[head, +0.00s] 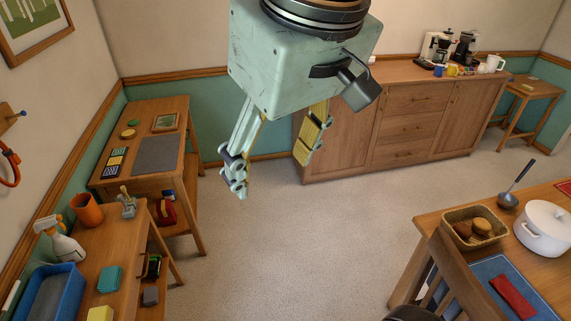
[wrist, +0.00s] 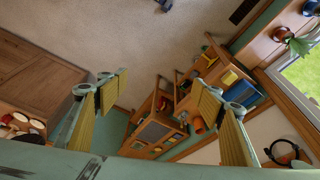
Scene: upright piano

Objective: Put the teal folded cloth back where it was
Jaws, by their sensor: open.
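The teal folded cloth (head: 109,279) lies flat on the lower-left wooden table (head: 133,262) in the head view, between the spray bottle and a yellow sponge. My gripper (head: 270,168) hangs high over the open floor, with its fingers wide apart and nothing between them. The cloth is well to the lower left of it, apart from it. In the wrist view my gripper (wrist: 163,93) is also open and empty. The tables show small between and beyond its fingers there, and I cannot pick out the cloth for sure.
Around the cloth stand a blue bin (head: 50,296), a spray bottle (head: 63,240), a yellow sponge (head: 100,314) and an orange cup (head: 87,209). A desk (head: 110,186) stands behind. A dining table (head: 470,262) is at right, a cabinet (head: 400,125) at back. The middle floor is clear.

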